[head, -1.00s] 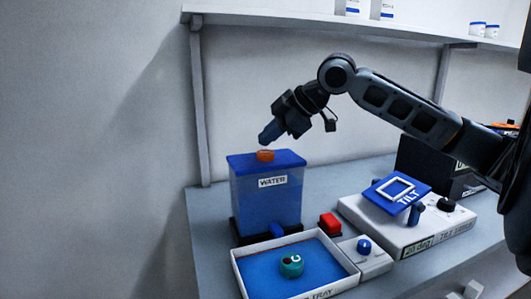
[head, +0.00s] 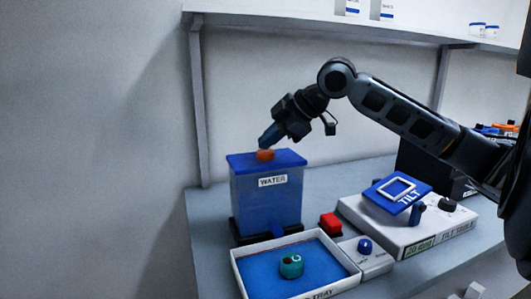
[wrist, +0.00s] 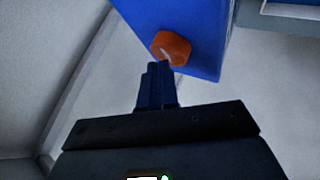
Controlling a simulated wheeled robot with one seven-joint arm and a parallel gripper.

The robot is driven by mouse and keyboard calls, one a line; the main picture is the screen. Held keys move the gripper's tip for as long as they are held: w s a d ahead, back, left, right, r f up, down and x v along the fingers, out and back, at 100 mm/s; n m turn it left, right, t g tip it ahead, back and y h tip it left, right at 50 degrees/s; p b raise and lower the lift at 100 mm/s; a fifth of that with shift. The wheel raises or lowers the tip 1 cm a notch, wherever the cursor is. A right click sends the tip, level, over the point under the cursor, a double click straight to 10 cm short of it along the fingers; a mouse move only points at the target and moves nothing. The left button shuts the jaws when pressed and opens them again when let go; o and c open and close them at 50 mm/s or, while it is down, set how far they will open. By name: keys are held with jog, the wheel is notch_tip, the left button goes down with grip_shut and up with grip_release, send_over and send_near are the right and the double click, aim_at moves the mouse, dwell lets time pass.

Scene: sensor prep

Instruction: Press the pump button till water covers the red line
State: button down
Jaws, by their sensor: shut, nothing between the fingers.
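A blue-lidded tank labelled WATER (head: 266,202) stands at the left of the bench. An orange button (head: 265,155) sits on its lid; it also shows in the wrist view (wrist: 170,47). My gripper (head: 268,142) is shut and empty, angled down with its fingertips at the button. In the wrist view the fingertips (wrist: 157,66) overlap the button's edge; I cannot tell whether they press it. A white-walled tray (head: 240,274) in front of the tank has a blue inside with a teal round piece (head: 291,265) in it.
A red block (head: 330,223) and a small white box with a blue knob (head: 365,246) stand right of the tray. A tilt table (head: 410,220) with a blue plate is farther right. A shelf (head: 330,18) runs above along the wall.

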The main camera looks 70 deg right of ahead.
aim_at(269, 152)
jog(key=shift+f+b, duration=0.45)
jog(key=shift+f, duration=0.15)
dwell(0.4)
jog(key=shift+r, duration=0.1)
jog(key=shift+r+p, duration=0.8)
jog(key=shift+r, duration=0.3)
jog(key=shift+r+p, duration=1.8)
jog(key=shift+r, duration=0.75)
jog(key=shift+f, duration=0.1)
